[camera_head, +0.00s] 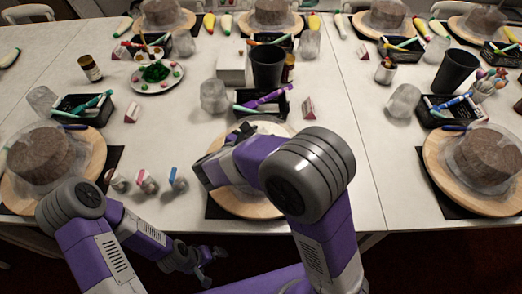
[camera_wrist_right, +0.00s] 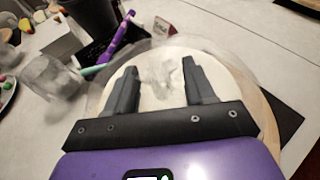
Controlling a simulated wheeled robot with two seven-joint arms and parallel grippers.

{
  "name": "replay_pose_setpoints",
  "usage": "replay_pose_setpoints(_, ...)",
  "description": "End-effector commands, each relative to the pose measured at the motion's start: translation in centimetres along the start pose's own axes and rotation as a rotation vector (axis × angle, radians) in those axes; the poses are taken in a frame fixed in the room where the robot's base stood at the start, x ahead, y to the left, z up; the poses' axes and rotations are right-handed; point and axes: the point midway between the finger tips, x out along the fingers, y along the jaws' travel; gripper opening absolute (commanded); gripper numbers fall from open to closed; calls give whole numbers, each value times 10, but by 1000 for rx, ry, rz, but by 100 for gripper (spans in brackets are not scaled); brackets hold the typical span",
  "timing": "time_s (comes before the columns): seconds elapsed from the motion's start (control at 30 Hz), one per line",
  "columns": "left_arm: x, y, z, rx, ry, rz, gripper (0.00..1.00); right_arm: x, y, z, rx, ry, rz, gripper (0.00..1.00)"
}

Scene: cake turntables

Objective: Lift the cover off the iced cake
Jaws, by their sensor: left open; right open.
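The iced cake (camera_wrist_right: 160,72) is white and sits under a clear domed cover (camera_wrist_right: 235,75) on a round wooden turntable (camera_head: 245,207) at the middle front of the table. In the head view my right arm hides most of the cake and cover. My right gripper (camera_wrist_right: 160,72) is open above the cover, with its two fingers apart over the cake's white top. I cannot tell whether they touch the cover. My left gripper (camera_head: 212,264) is open and empty in front of the table's front edge, away from the cake.
Brown covered cakes stand on turntables at left (camera_head: 48,155) and right (camera_head: 485,152). Behind the middle turntable are a black tray with coloured tools (camera_head: 262,103), a dark cup (camera_head: 267,70) and a clear jar (camera_head: 214,96). Small bottles (camera_head: 147,182) stand left of it.

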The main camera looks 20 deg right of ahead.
Motion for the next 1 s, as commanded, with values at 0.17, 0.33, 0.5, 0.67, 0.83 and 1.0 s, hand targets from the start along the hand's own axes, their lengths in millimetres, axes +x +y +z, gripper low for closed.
replay_pose_setpoints(0.17, 2, -1, 0, 0, 0, 0, 100, 8, 0, 1, 0, -1, 0, 54)
replay_pose_setpoints(0.33, 2, -1, 0, 0, 0, 0, 100, 8, 0, 1, 0, 0, 0, 43)
replay_pose_setpoints(0.5, 2, -1, 0, 0, 0, 0, 100, 8, 0, 1, 0, 0, 0, 17)
replay_pose_setpoints(0.67, 2, -1, 0, 0, 0, 0, 100, 7, 0, 1, 0, 0, 0, 0)
replay_pose_setpoints(0.83, 2, -1, 0, 0, 0, 0, 100, 7, 0, 1, 0, 0, 0, 0)
replay_pose_setpoints(1.0, 0, 0, 0, 0, 0, 0, 100, 6, 0, 5, 1, 0, 1, 0)
